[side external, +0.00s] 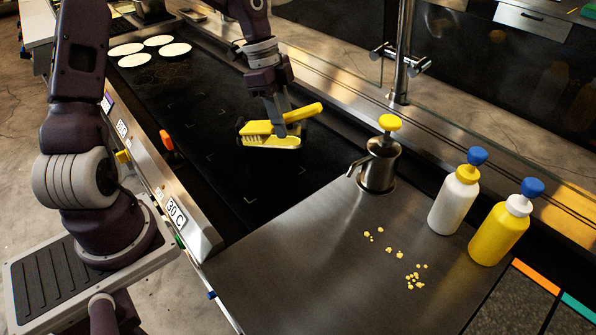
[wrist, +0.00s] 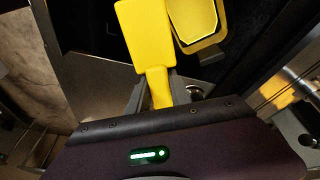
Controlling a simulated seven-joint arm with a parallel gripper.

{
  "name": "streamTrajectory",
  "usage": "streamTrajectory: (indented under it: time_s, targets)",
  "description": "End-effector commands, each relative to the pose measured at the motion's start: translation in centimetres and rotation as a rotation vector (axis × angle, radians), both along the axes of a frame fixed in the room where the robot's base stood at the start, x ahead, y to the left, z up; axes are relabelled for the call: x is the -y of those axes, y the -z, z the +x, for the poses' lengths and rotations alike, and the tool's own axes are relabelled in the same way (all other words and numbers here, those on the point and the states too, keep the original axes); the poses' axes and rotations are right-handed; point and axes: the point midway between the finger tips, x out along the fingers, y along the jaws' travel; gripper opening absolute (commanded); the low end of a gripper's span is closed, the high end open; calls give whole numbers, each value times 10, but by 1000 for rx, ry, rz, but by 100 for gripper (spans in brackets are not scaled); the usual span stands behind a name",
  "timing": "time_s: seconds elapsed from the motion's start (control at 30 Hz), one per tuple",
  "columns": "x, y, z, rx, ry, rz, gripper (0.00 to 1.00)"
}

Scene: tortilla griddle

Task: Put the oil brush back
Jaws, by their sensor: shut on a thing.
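The yellow oil brush (side external: 304,112) is over the black griddle (side external: 215,165), near its right-hand part. My gripper (side external: 281,128) is shut on its handle. In the wrist view the brush's flat yellow head (wrist: 143,35) points away from my fingers, and the handle (wrist: 158,82) runs between the fingertips (wrist: 160,95). A second yellow piece (wrist: 195,25) with a dark edge lies beside the head. In the side view, pale bristles (side external: 254,140) show low at the left. I cannot tell whether the brush touches the griddle.
Several pale tortillas (side external: 154,50) lie at the griddle's far end. A metal pot with a yellow knob (side external: 379,165) stands on the steel counter (side external: 300,255), near yellow crumbs (side external: 415,277). A white bottle (side external: 455,200) and a yellow bottle (side external: 500,232) stand at the right. A tap (side external: 402,65) rises behind.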

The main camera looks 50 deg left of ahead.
Motion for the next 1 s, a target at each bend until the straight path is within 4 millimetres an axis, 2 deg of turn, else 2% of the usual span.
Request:
streamTrajectory:
  time_s: [0.1, 0.2, 0.33, 0.5, 0.63, 0.77, 0.87, 1.0]
  targets:
    - [14, -3, 2, 1, -348, 5, 0]
    - [24, -5, 4, 3, -611, 5, 0]
    - [35, -8, 4, 4, -860, 4, 0]
    - [41, -9, 4, 1, -1023, 3, 0]
    - [57, -7, -1, -8, -991, 14, 0]
    - [97, 0, -19, -21, -808, 51, 0]
    - [135, 7, -42, -29, -612, 90, 0]
    - [189, 17, -91, -32, -265, 155, 0]
